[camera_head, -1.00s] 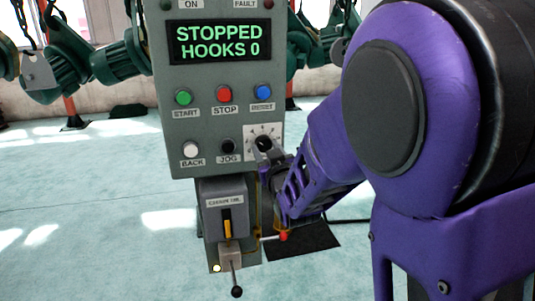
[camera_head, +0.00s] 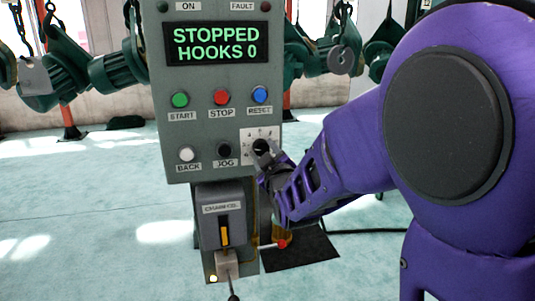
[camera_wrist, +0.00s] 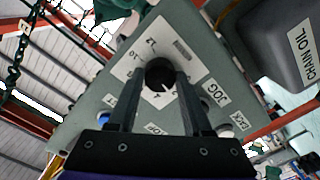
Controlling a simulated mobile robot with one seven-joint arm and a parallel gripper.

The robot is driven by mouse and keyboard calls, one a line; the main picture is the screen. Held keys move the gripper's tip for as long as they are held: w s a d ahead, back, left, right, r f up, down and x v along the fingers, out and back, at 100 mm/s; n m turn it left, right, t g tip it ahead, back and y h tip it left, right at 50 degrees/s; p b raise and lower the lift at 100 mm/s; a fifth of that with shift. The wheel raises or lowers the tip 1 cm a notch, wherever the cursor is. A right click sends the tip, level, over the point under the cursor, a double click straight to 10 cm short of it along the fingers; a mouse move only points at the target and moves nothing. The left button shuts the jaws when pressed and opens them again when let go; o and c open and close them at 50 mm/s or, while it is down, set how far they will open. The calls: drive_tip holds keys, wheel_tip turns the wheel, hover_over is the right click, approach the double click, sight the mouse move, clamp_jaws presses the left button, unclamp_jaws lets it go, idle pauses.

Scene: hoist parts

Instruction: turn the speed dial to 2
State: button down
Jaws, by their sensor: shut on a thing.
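The speed dial is a black round knob (camera_wrist: 160,76) on a white numbered plate (camera_head: 252,138) at the lower right of the grey control panel (camera_head: 230,78). In the wrist view my gripper (camera_wrist: 158,84) has one finger on each side of the knob, shut on it. In the head view my gripper (camera_head: 264,152) meets the dial from the lower right and hides part of the knob and plate. Numbers around the plate show, but the one the dial points to cannot be read with certainty.
The display (camera_head: 217,43) reads STOPPED HOOKS 0. Close by are the JOG button (camera_head: 224,150), BACK button (camera_head: 186,154) and blue RESET button (camera_head: 260,95). A chain oil box (camera_head: 220,212) with a yellow lever and a red-tipped rod (camera_head: 282,244) sit below.

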drive_tip(key=shift+r, duration=0.15)
drive_tip(key=shift+c, duration=1.7)
unclamp_jaws()
